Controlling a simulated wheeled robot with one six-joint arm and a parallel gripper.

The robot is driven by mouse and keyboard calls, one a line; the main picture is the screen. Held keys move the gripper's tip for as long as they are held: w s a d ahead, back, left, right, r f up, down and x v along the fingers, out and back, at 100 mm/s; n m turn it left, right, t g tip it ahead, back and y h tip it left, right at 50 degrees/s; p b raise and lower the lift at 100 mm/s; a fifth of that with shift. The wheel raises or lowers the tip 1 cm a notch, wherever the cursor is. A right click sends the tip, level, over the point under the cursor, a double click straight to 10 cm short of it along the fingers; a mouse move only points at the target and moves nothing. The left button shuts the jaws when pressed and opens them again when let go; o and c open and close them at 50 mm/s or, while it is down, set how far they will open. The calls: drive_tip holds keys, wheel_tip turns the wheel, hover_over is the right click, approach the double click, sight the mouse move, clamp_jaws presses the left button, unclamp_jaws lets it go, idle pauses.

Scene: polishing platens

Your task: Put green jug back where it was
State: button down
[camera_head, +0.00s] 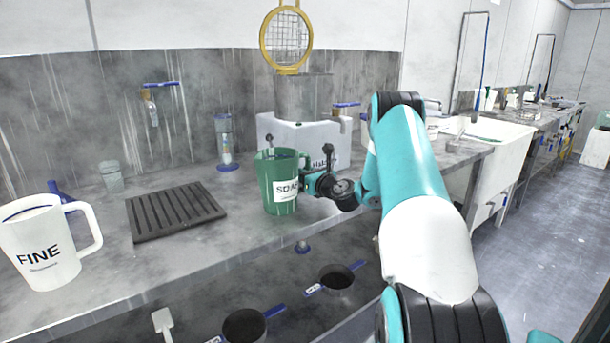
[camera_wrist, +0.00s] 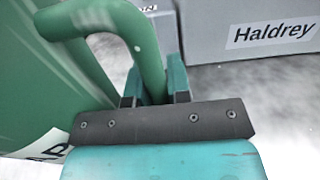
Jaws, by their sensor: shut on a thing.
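The green jug (camera_head: 280,166) with a white label is upright at the middle of the grey counter, in front of a white machine. I cannot tell whether its base touches the counter. My gripper (camera_head: 306,183) is at the jug's right side, shut on its handle. In the wrist view the green handle (camera_wrist: 147,55) passes between the two fingers of my gripper (camera_wrist: 155,88). The jug's body (camera_wrist: 40,100) fills the left of that view, with part of its label showing.
A white jug marked FINE (camera_head: 42,240) stands at the left. A dark ribbed mat (camera_head: 174,210) lies left of the green jug. The white machine (camera_head: 310,135), labelled Haldrey (camera_wrist: 273,35), is close behind. Dark pans (camera_head: 336,277) sit below the counter. Bare counter lies between mat and jug.

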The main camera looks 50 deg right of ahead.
drive_tip(key=shift+f, duration=0.15)
drive_tip(key=c, duration=1.1)
unclamp_jaws()
drive_tip(key=b+v, duration=0.2)
drive_tip(key=v, duration=0.7)
drive_tip(key=shift+s, duration=0.3)
drive_tip(key=s+b, duration=0.1)
drive_tip(key=b, duration=0.2)
drive_tip(key=shift+s+a+f, duration=0.1)
drive_tip(key=shift+a, duration=0.05)
drive_tip(key=shift+s+a+r+b, duration=0.2)
drive_tip(key=shift+s+r+b, duration=0.05)
drive_tip(key=shift+s+b, duration=0.3)
